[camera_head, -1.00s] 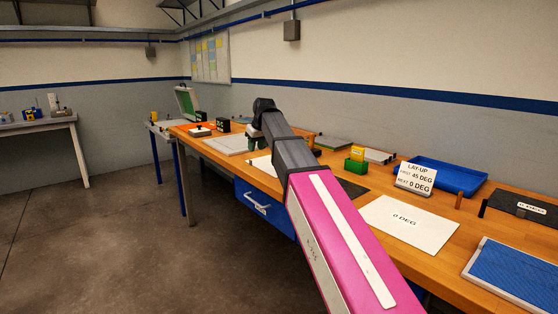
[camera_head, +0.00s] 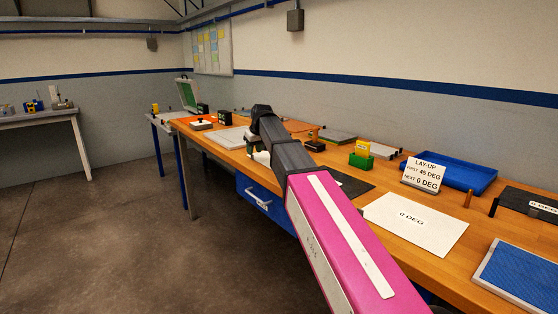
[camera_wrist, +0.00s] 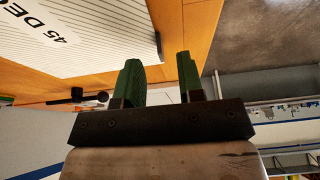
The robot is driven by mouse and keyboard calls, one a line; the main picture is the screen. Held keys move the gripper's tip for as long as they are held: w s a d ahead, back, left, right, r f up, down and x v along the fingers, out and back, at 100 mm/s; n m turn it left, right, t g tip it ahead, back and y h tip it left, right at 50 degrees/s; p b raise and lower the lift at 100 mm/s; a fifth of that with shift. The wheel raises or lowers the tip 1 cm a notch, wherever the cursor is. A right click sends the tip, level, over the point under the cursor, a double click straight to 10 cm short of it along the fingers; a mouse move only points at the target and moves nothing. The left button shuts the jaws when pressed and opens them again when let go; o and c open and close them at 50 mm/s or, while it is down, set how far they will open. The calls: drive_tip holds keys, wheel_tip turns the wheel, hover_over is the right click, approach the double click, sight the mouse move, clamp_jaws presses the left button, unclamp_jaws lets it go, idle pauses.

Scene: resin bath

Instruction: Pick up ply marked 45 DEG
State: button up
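The ply marked 45 DEG (camera_wrist: 75,35) is a white striped sheet at the upper left of the wrist view, partly cut off by the frame. It lies on the wooden bench. My gripper (camera_wrist: 160,80) is open and empty, with its two green fingers apart and off to one side of the sheet. In the head view my gripper (camera_head: 252,146) is over the bench's front edge beside a pale sheet (camera_head: 262,158), which my arm partly hides. I cannot read a mark on that sheet there.
A white sheet marked 0 DEG (camera_head: 414,222) lies nearer on the bench. Behind it stand a LAY-UP sign (camera_head: 423,174), a blue tray (camera_head: 462,176) and a green box (camera_head: 361,159). A blue mesh panel (camera_head: 525,272) lies at right. A grey-white plate (camera_head: 226,137) lies beyond my gripper.

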drive_tip(key=x, duration=0.3)
drive_tip(key=shift+r, duration=0.1)
clamp_jaws()
